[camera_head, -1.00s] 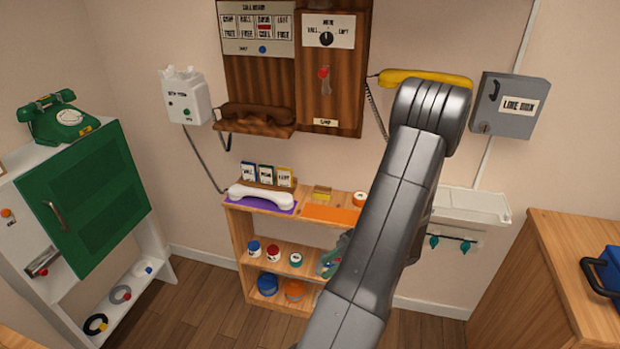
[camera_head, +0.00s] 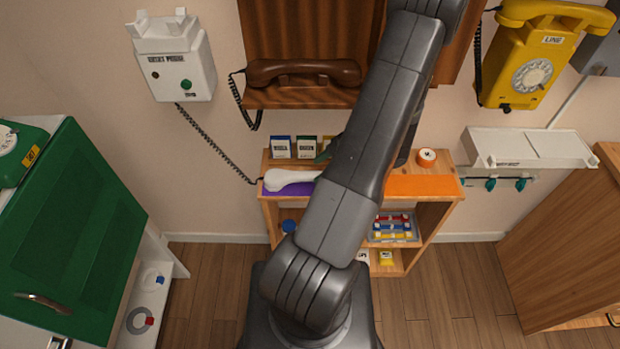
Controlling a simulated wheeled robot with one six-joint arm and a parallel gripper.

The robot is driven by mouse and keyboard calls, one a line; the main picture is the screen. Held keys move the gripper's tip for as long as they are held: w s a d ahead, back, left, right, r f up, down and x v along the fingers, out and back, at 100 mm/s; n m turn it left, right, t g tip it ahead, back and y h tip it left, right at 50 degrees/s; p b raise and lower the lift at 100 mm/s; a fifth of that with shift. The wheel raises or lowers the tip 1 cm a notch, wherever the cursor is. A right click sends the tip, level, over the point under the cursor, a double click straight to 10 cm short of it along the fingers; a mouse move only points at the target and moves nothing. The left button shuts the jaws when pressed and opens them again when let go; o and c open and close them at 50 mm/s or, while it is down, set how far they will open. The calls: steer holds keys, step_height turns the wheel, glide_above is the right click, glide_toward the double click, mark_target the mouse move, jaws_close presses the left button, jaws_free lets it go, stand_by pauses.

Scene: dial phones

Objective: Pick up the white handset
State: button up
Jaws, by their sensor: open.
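The white handset (camera_head: 286,178) lies on a purple mat (camera_head: 272,190) on top of the wooden shelf unit, and my arm hides its right end. A dark coiled cord (camera_head: 215,143) runs from it to the white wall phone (camera_head: 178,65). My gripper (camera_head: 328,149) shows only as a small dark-green tip beside my arm, above and right of the handset, in front of the small cards. It is open, apart from the handset in the picture, and mostly hidden behind my arm.
A brown handset (camera_head: 303,72) rests on a wooden wall ledge. A yellow phone (camera_head: 540,60) hangs at the upper right, above a white tray (camera_head: 530,147). Small cards (camera_head: 281,148) stand behind the white handset. An orange mat (camera_head: 425,186) is right of my arm. A green cabinet door (camera_head: 75,220) is at left.

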mark_target(311, 173)
steer(key=shift+w+a+f, duration=0.1)
steer(key=shift+a+f, duration=0.05)
steer(key=shift+a, duration=0.15)
steer(key=x, duration=0.4)
steer(key=shift+a+f, duration=0.1)
steer(key=shift+f, duration=0.3)
jaws_close()
steer(key=shift+r, duration=0.15)
